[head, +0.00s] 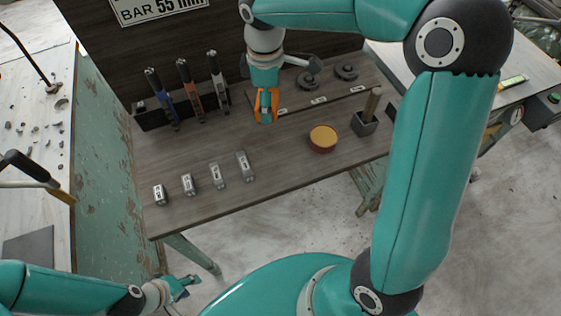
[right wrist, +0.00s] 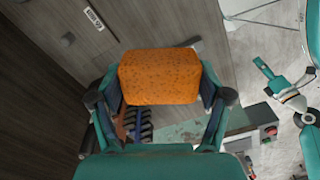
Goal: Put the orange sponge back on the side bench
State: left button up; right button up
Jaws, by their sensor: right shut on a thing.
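The orange sponge (right wrist: 158,76) is a speckled block held between the two fingers of my right gripper (head: 265,106). In the head view, the sponge (head: 258,112) is partly covered by the gripper and hangs above the back part of the dark wooden table. My left gripper (head: 182,287) is low in the head view, in front of the table and apart from it; its fingers are too small to judge. A pale bench (head: 35,90) with dark crumbs stands at the left, and another pale-topped bench (head: 520,72) at the right. I cannot tell which is the side bench.
The wooden table (head: 270,172) carries several grey blocks (head: 217,175) in front, an orange-filled bowl (head: 323,138), a dark holder with a stick (head: 365,122), and a rack of clamp-like tools (head: 190,92) at the back left. A dark panel stands behind.

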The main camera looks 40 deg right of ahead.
aim_at(283, 155)
jog(key=s+f+n+b, duration=0.1)
jog(key=f, duration=0.5)
jog(key=d+f+n+b, duration=0.1)
jog(key=f+n, duration=0.1)
jog(key=f, duration=0.4)
jog(key=s+d+f+n+b, duration=0.1)
jog(key=f+n, duration=0.1)
jog(key=f, duration=0.4)
jog(key=shift+s+d, duration=0.1)
jog(key=shift+s, duration=0.2)
jog(key=shift+f, duration=0.2)
jog(key=o, duration=1.3)
jog(key=shift+r, duration=0.1)
